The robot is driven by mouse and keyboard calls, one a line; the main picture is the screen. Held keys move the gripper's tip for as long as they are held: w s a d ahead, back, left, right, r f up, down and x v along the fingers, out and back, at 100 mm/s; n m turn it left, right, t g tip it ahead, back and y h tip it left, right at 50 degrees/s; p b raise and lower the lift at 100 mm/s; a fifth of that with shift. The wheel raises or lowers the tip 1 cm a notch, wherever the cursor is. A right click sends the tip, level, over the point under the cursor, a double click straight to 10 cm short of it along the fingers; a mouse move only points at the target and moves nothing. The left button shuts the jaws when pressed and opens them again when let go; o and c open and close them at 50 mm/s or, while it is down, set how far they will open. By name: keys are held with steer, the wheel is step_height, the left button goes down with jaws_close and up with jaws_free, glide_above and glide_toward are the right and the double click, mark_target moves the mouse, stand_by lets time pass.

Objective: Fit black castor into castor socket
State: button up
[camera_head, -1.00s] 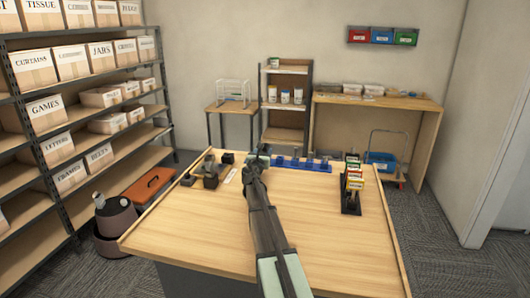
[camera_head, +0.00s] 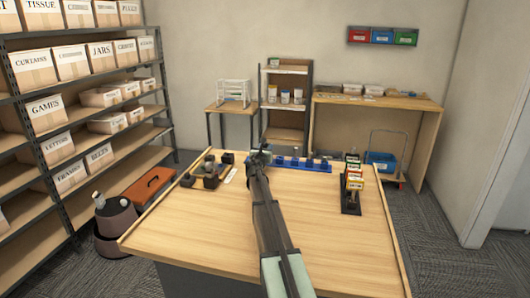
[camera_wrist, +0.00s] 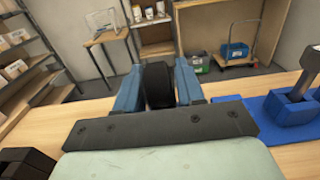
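In the wrist view a black wheel-like piece, which looks like the black castor (camera_wrist: 157,85), stands between the two blue fingers of my gripper (camera_wrist: 158,92). The fingers appear closed on its sides; its lower part is hidden behind the gripper body. In the head view my gripper (camera_head: 261,153) is above the back of the table, by the left end of a blue rack (camera_head: 318,165). I cannot tell which is the castor socket.
The blue rack holds several small upright blue holders; one has a grey stem (camera_wrist: 313,68) in it. A black rack with colourful boxes (camera_head: 353,182) stands at the table's right. The middle and front of the wooden table (camera_head: 195,235) are clear apart from my arm.

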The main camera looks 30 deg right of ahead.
jaws_close()
